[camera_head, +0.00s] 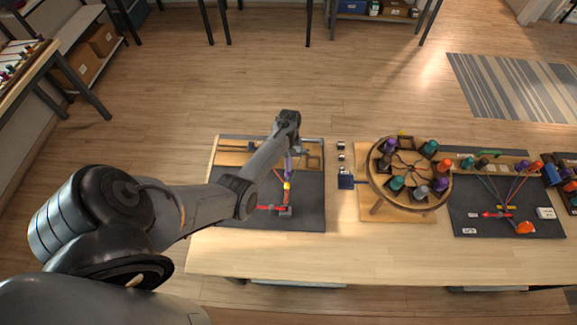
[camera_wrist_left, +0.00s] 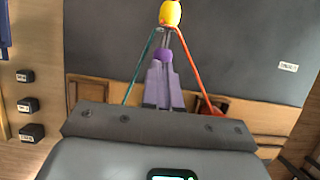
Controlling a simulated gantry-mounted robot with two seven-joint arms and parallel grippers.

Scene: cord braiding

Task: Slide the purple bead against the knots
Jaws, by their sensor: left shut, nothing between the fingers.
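The purple bead (camera_wrist_left: 165,54) shows in the left wrist view right at the tips of my left gripper (camera_wrist_left: 163,67). The gripper's pale purple fingers are shut; I cannot tell if they touch the bead. Thin cords run from the purple bead to a yellow bead (camera_wrist_left: 170,13), with a gap between the beads. A teal cord (camera_wrist_left: 142,67) and an orange cord (camera_wrist_left: 188,62) spread out on either side. In the head view the yellow bead (camera_head: 287,186) lies on the dark mat (camera_head: 240,212), below my left wrist. The knots are not clearly visible. My right gripper is not in view.
A round wooden stand (camera_head: 410,172) with several coloured bobbins stands right of the mat. Small dark blocks (camera_head: 341,157) sit between them. A second mat (camera_head: 465,224) with a finished-looking cord piece lies farther right. The table's front strip is clear.

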